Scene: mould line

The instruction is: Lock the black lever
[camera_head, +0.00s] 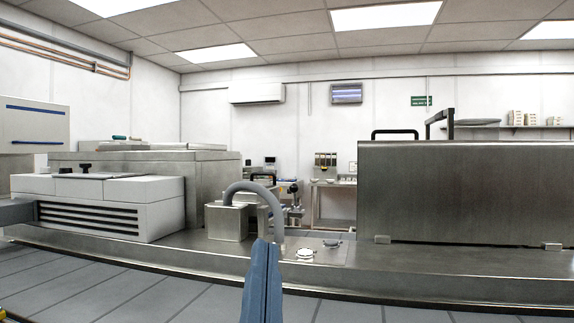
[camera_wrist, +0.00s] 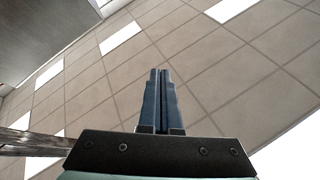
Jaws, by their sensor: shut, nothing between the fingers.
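My gripper (camera_head: 266,243) stands in the lower middle of the head view, its blue fingers pointing up and pressed together with nothing between them. In the wrist view my gripper (camera_wrist: 160,72) is also shut, with only the ceiling beyond its tips. I cannot tell for sure which part is the black lever. A dark angled bar (camera_head: 449,125) rises above the large steel housing on the right, and a black loop handle (camera_head: 395,133) sits beside it on the top edge. Small black knobs (camera_head: 85,168) sit on the white unit at left. None of these touches my gripper.
A curved grey pipe (camera_head: 254,187) rises from a small steel box (camera_head: 227,221) just behind my fingers. The large steel housing (camera_head: 460,195) blocks the right side. The white slatted unit (camera_head: 100,206) stands at left. A slatted grey surface (camera_head: 120,290) runs along the front.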

